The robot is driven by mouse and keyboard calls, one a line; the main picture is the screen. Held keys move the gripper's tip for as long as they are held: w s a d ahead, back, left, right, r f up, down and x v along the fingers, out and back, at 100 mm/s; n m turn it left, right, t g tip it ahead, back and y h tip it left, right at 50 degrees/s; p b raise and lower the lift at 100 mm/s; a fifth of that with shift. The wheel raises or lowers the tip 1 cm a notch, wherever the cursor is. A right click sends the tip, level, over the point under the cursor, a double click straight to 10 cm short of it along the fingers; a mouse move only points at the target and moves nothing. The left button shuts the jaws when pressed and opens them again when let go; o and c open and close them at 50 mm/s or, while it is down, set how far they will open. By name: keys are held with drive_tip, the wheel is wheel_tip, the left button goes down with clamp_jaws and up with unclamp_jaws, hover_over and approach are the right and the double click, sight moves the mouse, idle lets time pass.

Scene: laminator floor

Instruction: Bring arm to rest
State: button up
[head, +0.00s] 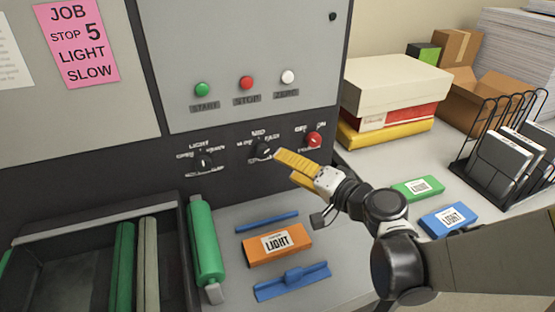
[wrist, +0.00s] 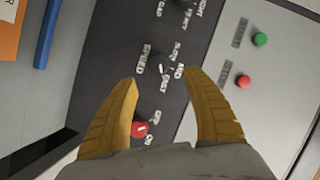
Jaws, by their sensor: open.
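My gripper (head: 282,167) has yellow fingers and reaches left towards the laminator's dark control strip (head: 228,152). The fingertips appear close to the middle black knob (head: 263,149), and contact cannot be told. In the wrist view my gripper (wrist: 163,85) is open, with nothing between its fingers. The red knob (head: 314,139) is at the right of the strip; in the wrist view it shows (wrist: 139,129) beside the left finger. The left black knob (head: 204,163) stands clear of the gripper. My arm is stretched out over the right side of the table.
An orange box (head: 262,252) lies between two blue bars on the table, beside a green roller (head: 204,240). A green box (head: 417,188) and a blue box (head: 447,220) lie near my arm. A wire rack (head: 486,160) and cartons (head: 390,85) stand at the right.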

drive_tip(key=shift+s+d, duration=0.2)
drive_tip(key=shift+s, duration=0.05)
drive_tip(key=s+d+f+n+g+h, duration=0.1)
drive_tip(key=s+d+n+g+h, duration=0.1)
drive_tip(key=s, duration=0.6)
drive_tip(key=s+d+f+n+g+h, duration=0.2)
drive_tip(key=s+d+n+g+h, duration=0.1)
drive_tip(key=s+d+h, duration=0.4)
drive_tip(key=shift+s+d+f+g, duration=0.2)
drive_tip(key=shift+s+d+g, duration=0.2)
drive_tip(key=shift+s+d, duration=0.85)
